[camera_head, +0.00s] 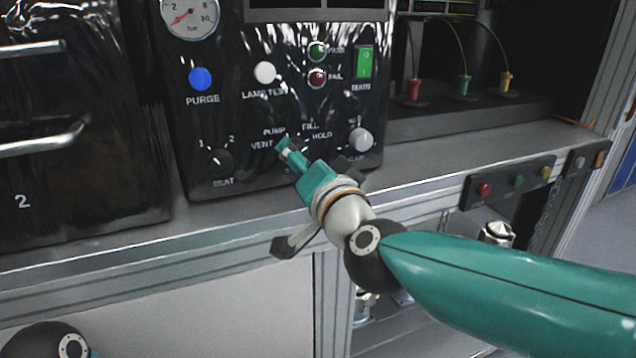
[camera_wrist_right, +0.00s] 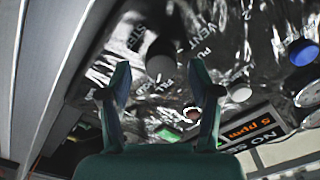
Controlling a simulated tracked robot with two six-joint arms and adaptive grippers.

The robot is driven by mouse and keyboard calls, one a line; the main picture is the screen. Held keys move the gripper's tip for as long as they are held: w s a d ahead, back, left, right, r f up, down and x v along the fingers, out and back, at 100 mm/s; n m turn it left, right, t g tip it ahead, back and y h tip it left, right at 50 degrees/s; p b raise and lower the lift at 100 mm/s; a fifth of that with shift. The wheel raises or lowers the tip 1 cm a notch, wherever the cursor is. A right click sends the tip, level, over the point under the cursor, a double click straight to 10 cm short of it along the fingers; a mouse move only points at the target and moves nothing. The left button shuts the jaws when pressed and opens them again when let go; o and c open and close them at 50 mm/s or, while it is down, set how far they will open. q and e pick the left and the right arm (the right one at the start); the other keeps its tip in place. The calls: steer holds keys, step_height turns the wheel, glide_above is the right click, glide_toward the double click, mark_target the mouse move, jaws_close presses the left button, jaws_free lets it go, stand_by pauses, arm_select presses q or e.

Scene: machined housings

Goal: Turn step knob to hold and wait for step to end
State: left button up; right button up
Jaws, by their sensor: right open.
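The black control panel (camera_head: 235,120) fills the middle of the head view. It has a step selector marked VENT, PUMP, FILL and HOLD, but my right gripper (camera_head: 288,152) hides its knob there. In the right wrist view, what looks like the step knob (camera_wrist_right: 160,65), dark with a grey end, sits between the open fingers of my right gripper (camera_wrist_right: 162,90). STEP, VENT and part of PUMP are legible around it. I cannot tell whether the fingers touch it or which mark it points to. My left gripper is out of view.
A seat knob (camera_head: 220,163) is left of the gripper, and a grey-capped knob (camera_head: 360,139) is close on its right. Above are a blue purge button (camera_head: 200,79), white lamp-test button (camera_head: 265,72), pass lamp (camera_head: 317,51), fail lamp (camera_head: 317,77) and green main switch (camera_head: 364,62).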

steer(key=v, duration=1)
steer(key=shift+s, duration=0.3)
steer(key=shift+d, duration=0.1)
steer(key=s+d+n+y+p, duration=0.1)
steer(key=s+d+n+p, duration=0.2)
steer(key=n+p, duration=0.7)
steer(key=shift+n+g, duration=0.3)
steer(key=x, duration=1.5)
steer(key=shift+w+a+r+p, duration=0.2)
steer(key=shift+a+p, duration=0.2)
